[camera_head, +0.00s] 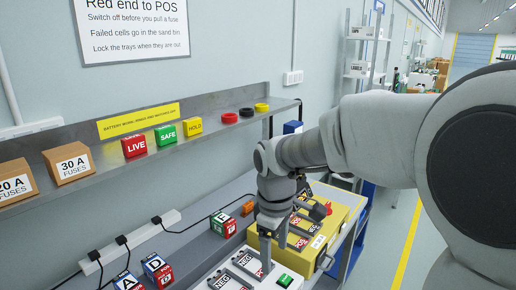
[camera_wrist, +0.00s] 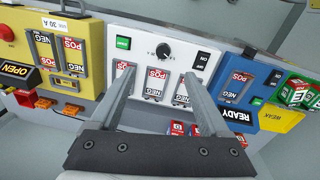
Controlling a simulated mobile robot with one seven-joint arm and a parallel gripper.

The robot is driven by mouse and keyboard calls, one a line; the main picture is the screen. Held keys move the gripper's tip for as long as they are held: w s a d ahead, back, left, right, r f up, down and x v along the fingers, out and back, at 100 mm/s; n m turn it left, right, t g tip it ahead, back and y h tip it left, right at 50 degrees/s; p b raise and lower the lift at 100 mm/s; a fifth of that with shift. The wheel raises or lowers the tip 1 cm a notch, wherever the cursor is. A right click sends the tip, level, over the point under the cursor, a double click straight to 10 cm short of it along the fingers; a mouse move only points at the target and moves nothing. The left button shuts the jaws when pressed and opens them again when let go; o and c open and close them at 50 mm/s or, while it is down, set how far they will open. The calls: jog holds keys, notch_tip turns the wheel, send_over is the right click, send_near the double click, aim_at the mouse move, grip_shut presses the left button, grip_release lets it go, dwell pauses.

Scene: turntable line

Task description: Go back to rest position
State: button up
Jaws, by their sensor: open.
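My gripper (camera_head: 265,254) points down over a white panel unit (camera_head: 205,284) at the bottom of the head view. In the wrist view my gripper (camera_wrist: 157,72) has its two fingers spread well apart, with nothing gripped between them. The fingers partly cover the edges of these bays. I cannot tell whether the fingertips touch the unit.
A yellow box (camera_head: 334,235) stands right beside the gripper; a blue unit (camera_wrist: 238,62) flanks the white one. Small labelled cubes (camera_head: 223,224) and black cables lie left. A grey shelf (camera_head: 100,160) with fuse boxes and coloured blocks runs above. The floor at right is open.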

jog(key=s+d+r+m+t, duration=0.2)
jog(key=s+d+m, duration=0.3)
jog(key=s, duration=0.3)
jog(key=s+d+r+m+t, duration=0.2)
jog(key=s+d+r+m, duration=0.3)
jog(key=s, duration=0.3)
jog(key=shift+s+r+m+t, duration=0.2)
jog(key=shift+r+m+t, duration=0.1)
jog(key=shift+m, duration=0.4)
jog(key=shift+s+d, duration=0.15)
jog(key=shift+s, duration=0.05)
jog(key=shift+c, duration=0.6)
jog(key=shift+s+f, duration=0.1)
jog(key=c, duration=0.4)
jog(key=shift+o, duration=0.2)
jog(key=shift+a, duration=0.2)
